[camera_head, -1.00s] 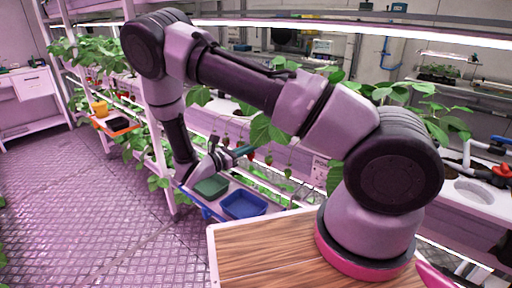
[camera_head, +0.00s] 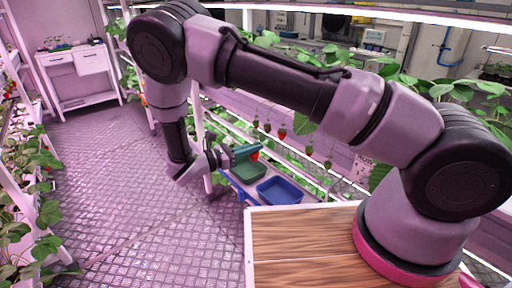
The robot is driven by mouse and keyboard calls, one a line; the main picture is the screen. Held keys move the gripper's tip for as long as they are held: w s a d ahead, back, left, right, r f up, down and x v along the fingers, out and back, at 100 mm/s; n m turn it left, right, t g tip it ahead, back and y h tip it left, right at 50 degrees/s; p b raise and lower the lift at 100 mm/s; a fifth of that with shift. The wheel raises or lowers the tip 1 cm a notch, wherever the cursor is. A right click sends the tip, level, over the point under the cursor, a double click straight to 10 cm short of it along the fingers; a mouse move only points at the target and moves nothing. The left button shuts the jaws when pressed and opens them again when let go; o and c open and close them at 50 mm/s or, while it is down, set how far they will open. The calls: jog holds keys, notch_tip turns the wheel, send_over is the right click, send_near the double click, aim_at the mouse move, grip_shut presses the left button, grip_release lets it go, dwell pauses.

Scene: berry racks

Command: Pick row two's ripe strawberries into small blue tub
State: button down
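My gripper (camera_head: 246,152) has teal fingers and is just above the green tub (camera_head: 250,180). A red strawberry (camera_head: 254,157) is at its fingertips and appears held; the fingers partly hide it. The small blue tub (camera_head: 280,198) stands right of the green tub, and its visible inside looks empty. A red strawberry (camera_head: 282,133) hangs from the rack gutter behind the tubs. Several smaller berries hang near it, including one at the left (camera_head: 267,127) and one lower right (camera_head: 309,150); their ripeness is hard to tell.
A wooden deck (camera_head: 305,240) lies in front of the tubs. Leafy plants (camera_head: 30,225) on a rack line the left edge. A white cabinet (camera_head: 80,70) stands at the back left. The metal floor (camera_head: 150,200) between is clear.

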jog(key=shift+a, duration=0.1)
jog(key=v, duration=0.2)
jog(key=s+v, duration=0.1)
jog(key=v, duration=0.1)
jog(key=shift+s+a, duration=0.1)
dwell(0.4)
